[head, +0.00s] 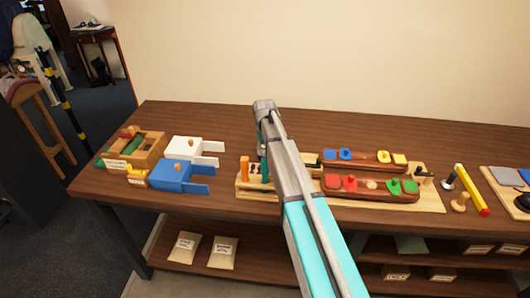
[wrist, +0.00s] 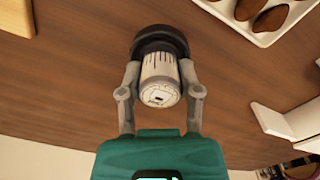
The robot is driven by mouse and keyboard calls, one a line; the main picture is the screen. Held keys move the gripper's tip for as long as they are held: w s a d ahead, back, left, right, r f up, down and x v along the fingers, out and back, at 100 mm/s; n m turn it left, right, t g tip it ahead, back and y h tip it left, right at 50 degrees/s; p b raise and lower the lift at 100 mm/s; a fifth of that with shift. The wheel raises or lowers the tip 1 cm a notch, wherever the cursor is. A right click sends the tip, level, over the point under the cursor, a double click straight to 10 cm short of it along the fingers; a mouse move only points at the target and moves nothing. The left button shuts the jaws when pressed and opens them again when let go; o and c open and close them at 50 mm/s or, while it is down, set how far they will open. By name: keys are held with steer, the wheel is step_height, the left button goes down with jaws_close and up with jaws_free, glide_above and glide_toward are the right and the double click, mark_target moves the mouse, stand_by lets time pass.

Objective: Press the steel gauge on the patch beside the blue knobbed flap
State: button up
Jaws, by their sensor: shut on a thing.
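My gripper (head: 265,172) hangs over the middle of the bench in the head view, partly hidden by my own arm. In the wrist view my gripper (wrist: 160,88) is shut on the steel gauge (wrist: 160,80), a pale cylinder with dark marks and a wide black end. The gauge is hidden in the head view. A blue piece with a small wooden knob (head: 172,177), which looks like the blue knobbed flap, lies left of my gripper, apart from it. I cannot make out the patch beside it.
A white knobbed piece (head: 188,150) lies behind the blue one. A wooden box (head: 150,152) stands at the left. Brown bars with coloured knobs (head: 370,188) lie right of my arm. A white tray (wrist: 205,5) holds brown oval pieces in the wrist view.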

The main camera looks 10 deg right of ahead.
mark_target(264, 146)
steer(key=shift+r, duration=0.1)
stand_by(0.6)
steer(key=shift+r+p, duration=2.4)
steer(key=shift+p, duration=0.15)
steer(key=shift+r, duration=0.1)
step_height(264, 146, up, 13)
steer(key=p, duration=1.3)
steer(key=shift+a, duration=0.15)
